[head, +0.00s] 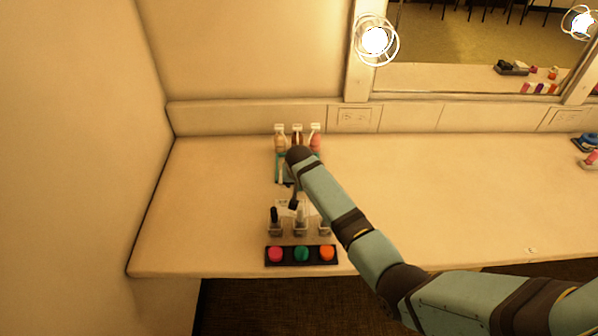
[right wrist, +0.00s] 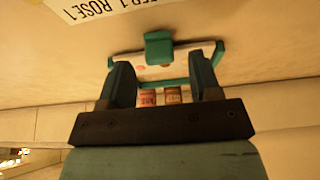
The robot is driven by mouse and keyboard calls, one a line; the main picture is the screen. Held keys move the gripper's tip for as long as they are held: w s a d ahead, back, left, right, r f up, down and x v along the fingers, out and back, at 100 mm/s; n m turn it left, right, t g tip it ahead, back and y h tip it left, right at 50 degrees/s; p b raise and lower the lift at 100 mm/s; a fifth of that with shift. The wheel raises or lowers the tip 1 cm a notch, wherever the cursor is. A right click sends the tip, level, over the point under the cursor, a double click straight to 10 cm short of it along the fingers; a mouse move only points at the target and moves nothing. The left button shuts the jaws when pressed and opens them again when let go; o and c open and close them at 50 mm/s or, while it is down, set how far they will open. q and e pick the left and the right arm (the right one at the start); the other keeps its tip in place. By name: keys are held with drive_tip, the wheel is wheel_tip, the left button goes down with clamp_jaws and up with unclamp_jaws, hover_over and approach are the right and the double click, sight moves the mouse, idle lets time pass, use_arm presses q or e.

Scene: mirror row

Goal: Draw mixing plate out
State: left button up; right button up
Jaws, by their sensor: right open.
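The mixing plate appears to be the white plate (right wrist: 182,57) with faint coloured smears in the right wrist view. A teal frame (right wrist: 165,84) runs along it and a teal block (right wrist: 158,47) stands at its edge. My right gripper (right wrist: 157,66) is open, its two teal fingers apart on either side of the plate's middle. I see nothing gripped. In the head view my right arm covers most of the plate, and only part of the teal frame (head: 278,170) shows. My left gripper is not in view.
Several bottles (head: 280,140) stand behind the frame near the wall. In front are clear bottles (head: 275,225) and a dark tray (head: 290,262) with pink, green and orange pots. A printed white card (right wrist: 100,8) lies near. The counter (head: 450,200) to the right is mostly clear.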

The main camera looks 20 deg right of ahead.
drive_tip(key=v, duration=1.1)
drive_tip(key=shift+s+r+p, duration=0.2)
drive_tip(key=shift+r+p, duration=0.1)
drive_tip(key=shift+a, duration=0.1)
